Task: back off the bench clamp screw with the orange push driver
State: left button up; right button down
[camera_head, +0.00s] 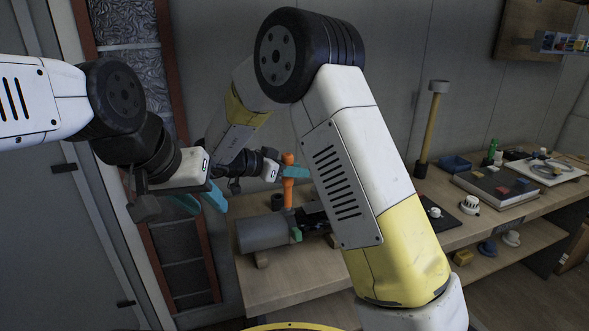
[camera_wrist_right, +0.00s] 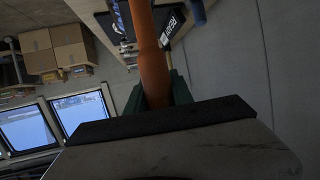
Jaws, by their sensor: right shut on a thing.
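The orange push driver (camera_head: 288,192) stands upright over the bench at the clamp. My right gripper (camera_head: 289,171) is shut around its upper part. In the right wrist view the orange driver (camera_wrist_right: 147,50) runs between the green fingers (camera_wrist_right: 160,92). The bench clamp (camera_head: 313,219) is a dark fixture beside a grey cylinder (camera_head: 265,233), partly hidden by my right arm. The driver's lower end meets this area; the screw itself is too small to make out. My left gripper (camera_head: 201,200) is open and empty, in the air left of the bench.
The wooden bench (camera_head: 290,280) runs to the right. My right arm covers the bench's middle.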

jog(key=shift+f, duration=0.4)
dwell(1.3)
jog(key=shift+r, duration=0.1)
dwell(2.3)
notch_tip(320, 180, up, 6)
dwell(0.8)
